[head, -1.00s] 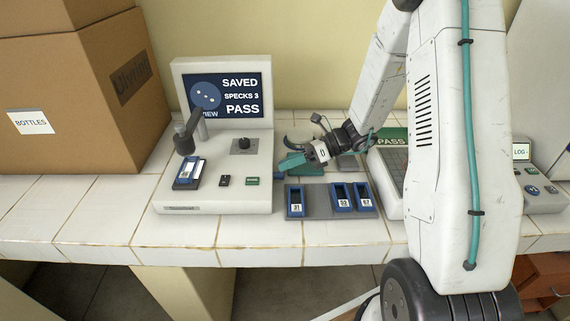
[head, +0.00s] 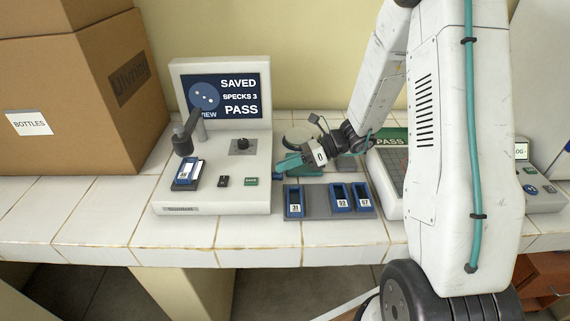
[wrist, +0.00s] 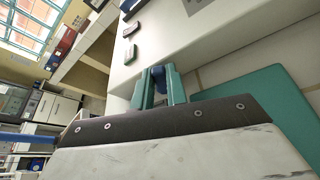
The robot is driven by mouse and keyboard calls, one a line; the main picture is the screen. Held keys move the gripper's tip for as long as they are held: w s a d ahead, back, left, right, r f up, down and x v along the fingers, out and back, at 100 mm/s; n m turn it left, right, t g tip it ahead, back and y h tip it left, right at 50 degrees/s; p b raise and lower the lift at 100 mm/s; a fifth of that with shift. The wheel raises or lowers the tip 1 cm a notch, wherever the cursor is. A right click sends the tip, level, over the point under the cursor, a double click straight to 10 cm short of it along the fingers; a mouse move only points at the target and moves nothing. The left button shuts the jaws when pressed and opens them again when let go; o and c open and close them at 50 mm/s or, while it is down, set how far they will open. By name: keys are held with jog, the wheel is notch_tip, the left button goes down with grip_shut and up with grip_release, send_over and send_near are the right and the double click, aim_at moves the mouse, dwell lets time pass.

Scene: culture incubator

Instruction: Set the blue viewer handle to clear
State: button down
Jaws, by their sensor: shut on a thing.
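The white viewer (head: 238,190) stands on the bench with its screen (head: 226,97) reading "SAVED", "SPECKS 3" and "PASS". The blue handle (wrist: 159,75) is at the viewer's right side, between the teal fingers in the wrist view. In the head view, a little of the handle (head: 277,177) shows beside my gripper (head: 289,166). My gripper also shows in the wrist view (wrist: 160,78), shut on the handle. A slide carrier with a blue edge and a white label (head: 187,173) lies on the viewer's stage under the dark eyepiece arm (head: 188,135).
A grey rack (head: 318,203) with several blue-framed slots stands right of the viewer, below my gripper. A box marked "BOTTLES" (head: 60,145) fills the left. A device with a "PASS" strip (head: 392,138) and a "LOG" panel (head: 540,180) are at the right. The tiled bench front is clear.

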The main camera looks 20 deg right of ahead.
jog(key=shift+s+a+r+n+t+h, duration=0.1)
jog(key=shift+s+n+t+h, duration=0.15)
jog(key=shift+n, duration=0.3)
jog(key=shift+s+a+f+n+t+h, duration=0.1)
jog(key=shift+s+n+t+h, duration=0.05)
jog(key=shift+n+t, duration=0.3)
jog(key=shift+s+a+r+n+t+h, duration=0.1)
jog(key=shift+s+n+t+h, duration=0.1)
jog(key=shift+n, duration=0.4)
jog(key=c, duration=1.4)
grip_release()
jog(key=shift+d, duration=0.1)
jog(key=v, duration=0.7)
jog(key=shift+s+d+r, duration=0.1)
jog(key=shift+s+d, duration=0.05)
jog(key=shift+d, duration=0.1)
